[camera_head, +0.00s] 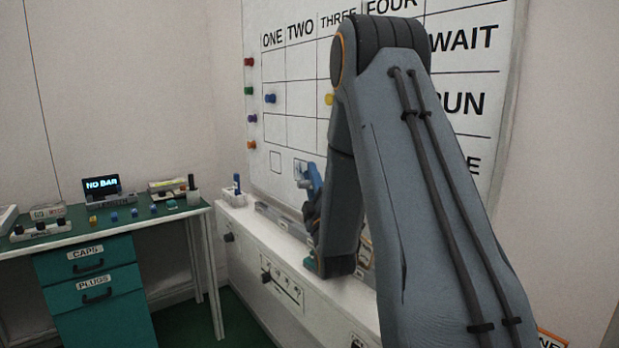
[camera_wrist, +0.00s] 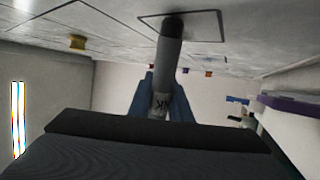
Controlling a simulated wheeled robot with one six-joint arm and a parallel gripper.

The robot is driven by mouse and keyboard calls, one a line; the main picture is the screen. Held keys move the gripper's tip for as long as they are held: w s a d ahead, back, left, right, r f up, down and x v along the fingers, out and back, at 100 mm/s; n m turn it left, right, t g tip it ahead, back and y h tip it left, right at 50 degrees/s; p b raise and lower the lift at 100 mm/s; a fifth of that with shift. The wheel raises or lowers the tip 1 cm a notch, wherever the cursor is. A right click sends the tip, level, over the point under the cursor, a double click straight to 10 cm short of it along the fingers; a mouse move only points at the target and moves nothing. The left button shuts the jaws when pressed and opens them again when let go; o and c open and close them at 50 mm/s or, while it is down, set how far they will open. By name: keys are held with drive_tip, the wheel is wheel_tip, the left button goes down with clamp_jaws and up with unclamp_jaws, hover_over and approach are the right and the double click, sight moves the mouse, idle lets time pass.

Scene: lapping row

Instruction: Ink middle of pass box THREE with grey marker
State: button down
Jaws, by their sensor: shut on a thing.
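My gripper (camera_head: 311,181) is shut on a marker with a grey barrel (camera_wrist: 165,78) and a dark front end. Its blue fingers (camera_wrist: 162,98) clamp the barrel in the wrist view. The front end overlaps a square box outline (camera_wrist: 215,41) on the whiteboard. I cannot tell whether the tip touches the board or whether ink is inside. In the head view, the whiteboard (camera_head: 286,70) has columns ONE, TWO, THREE and FOUR. Small boxes show low in column ONE (camera_head: 275,161) and column TWO (camera_head: 297,167). My arm hides the lower part of column THREE.
Coloured magnets (camera_head: 250,118) line the board's left edge, with a blue one (camera_head: 270,98) and a yellow one (camera_head: 329,99) on the grid. A green-topped bench (camera_head: 130,222) stands left.

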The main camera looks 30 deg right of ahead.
drive_tip(key=shift+w+a+r+b, duration=0.15)
drive_tip(key=shift+w+b, duration=0.3)
drive_tip(key=shift+w, duration=0.55)
drive_tip(key=shift+w+a+f+b, duration=0.15)
drive_tip(key=shift+w+b, duration=0.25)
drive_tip(key=shift+w, duration=0.55)
drive_tip(key=s, duration=0.2)
drive_tip(key=s+r, duration=0.1)
drive_tip(key=s, duration=0.1)
drive_tip(key=shift+d+r+b, duration=0.1)
drive_tip(key=shift+d+b, duration=0.2)
drive_tip(key=shift+b, duration=0.05)
drive_tip(key=s+a, duration=0.1)
drive_tip(key=a, duration=0.5)
drive_tip(key=shift+b, duration=0.4)
idle(0.4)
drive_tip(key=shift+s+a, duration=0.2)
drive_tip(key=shift+a, duration=0.55)
drive_tip(key=shift+s+a, duration=0.15)
drive_tip(key=shift+a, duration=0.55)
